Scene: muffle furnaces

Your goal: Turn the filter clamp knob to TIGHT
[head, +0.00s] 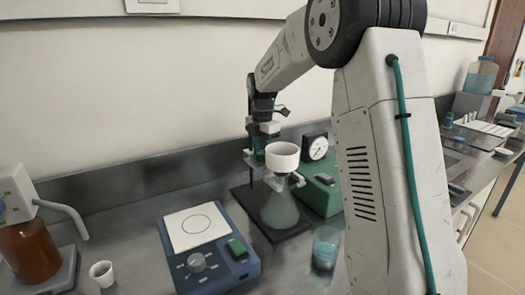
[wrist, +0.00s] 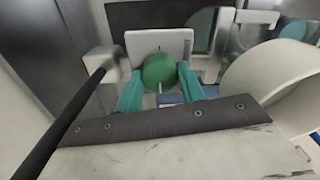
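The green round knob (wrist: 158,72) sits in front of a white plate (wrist: 176,42) in the wrist view. A pale line runs down from its lower part; no lettering is readable. My gripper (wrist: 161,70) has its two teal fingers apart, one on each side of the knob. A narrow gap seems to show at each side; contact cannot be told for certain. In the head view my gripper (head: 262,140) reaches down behind the white funnel (head: 282,157), which sits on a glass flask (head: 279,207). The knob is not clearly seen there.
The funnel's white wall (wrist: 282,85) is close on the right of my gripper, and a black rod (wrist: 75,112) is on the left. A green box (head: 322,194) with a gauge (head: 317,148), a beaker (head: 326,247) and a blue hotplate (head: 208,250) stand nearby.

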